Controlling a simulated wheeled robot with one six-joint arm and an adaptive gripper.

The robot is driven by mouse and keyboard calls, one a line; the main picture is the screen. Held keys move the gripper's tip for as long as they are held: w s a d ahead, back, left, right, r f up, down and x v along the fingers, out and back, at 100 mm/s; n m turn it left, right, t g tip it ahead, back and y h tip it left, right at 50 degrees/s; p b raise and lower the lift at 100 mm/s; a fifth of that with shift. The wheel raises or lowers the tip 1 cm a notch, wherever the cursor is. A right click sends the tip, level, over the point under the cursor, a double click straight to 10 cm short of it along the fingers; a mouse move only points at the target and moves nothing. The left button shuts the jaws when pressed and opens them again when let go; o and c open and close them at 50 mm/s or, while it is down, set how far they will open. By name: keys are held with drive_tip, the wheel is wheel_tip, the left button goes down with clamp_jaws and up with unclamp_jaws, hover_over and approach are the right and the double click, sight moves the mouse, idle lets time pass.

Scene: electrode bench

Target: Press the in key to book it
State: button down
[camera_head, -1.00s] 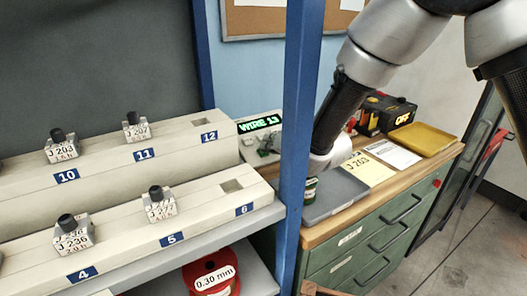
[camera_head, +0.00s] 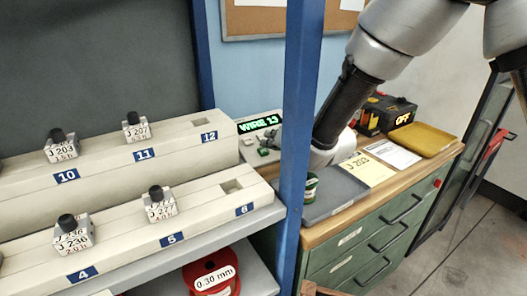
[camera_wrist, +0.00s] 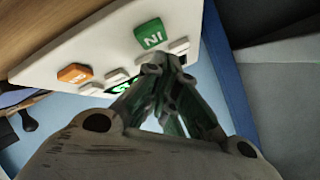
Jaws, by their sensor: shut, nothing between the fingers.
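The green IN key (camera_wrist: 148,34) sits on a white keypad box (camera_wrist: 108,42) in the wrist view, its lettering upside down. An orange key (camera_wrist: 75,73) is to its left on the same face. My gripper (camera_wrist: 158,64) is shut and empty, its fingertips just below the IN key in the picture; I cannot tell whether they touch the box. In the head view, the green-lit display (camera_head: 260,123) reads WIRE 13.
A blue post (camera_head: 298,130) stands in front of the bench. Racks (camera_head: 130,220) with labelled electrode blocks fill the left.

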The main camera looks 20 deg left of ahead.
drive_tip(key=shift+s+d+r, duration=0.2)
drive_tip(key=shift+d+r, duration=0.05)
drive_tip(key=shift+r, duration=0.5)
drive_tip(key=shift+s+d+r, duration=0.2)
drive_tip(key=shift+d+r, duration=0.05)
drive_tip(key=shift+r, duration=0.5)
drive_tip(key=shift+s+d+r, duration=0.2)
drive_tip(key=shift+d+r, duration=0.05)
drive_tip(key=shift+r, duration=0.5)
drive_tip(key=w+d+r+m+h, duration=0.1)
drive_tip(key=d+r+h, duration=0.25)
drive_tip(key=d, duration=1.25)
drive_tip(key=w+d+r+h, duration=0.1)
drive_tip(key=d+r+h, duration=0.3)
drive_tip(key=d, duration=1.2)
drive_tip(key=s+d+r+g+h, duration=0.1)
drive_tip(key=s+d, duration=0.5)
drive_tip(key=d, duration=0.2)
drive_tip(key=s+d+r+g+h, duration=0.1)
drive_tip(key=s+d+r, duration=0.1)
drive_tip(key=s+d, duration=0.5)
drive_tip(key=s+d+f+m+g+h, duration=0.1)
drive_tip(key=s+d, duration=0.7)
drive_tip(key=s, duration=0.3)
drive_tip(key=shift+s+d+g, duration=0.2)
drive_tip(key=shift+s+g, duration=0.1)
drive_tip(key=shift+g, duration=0.1)
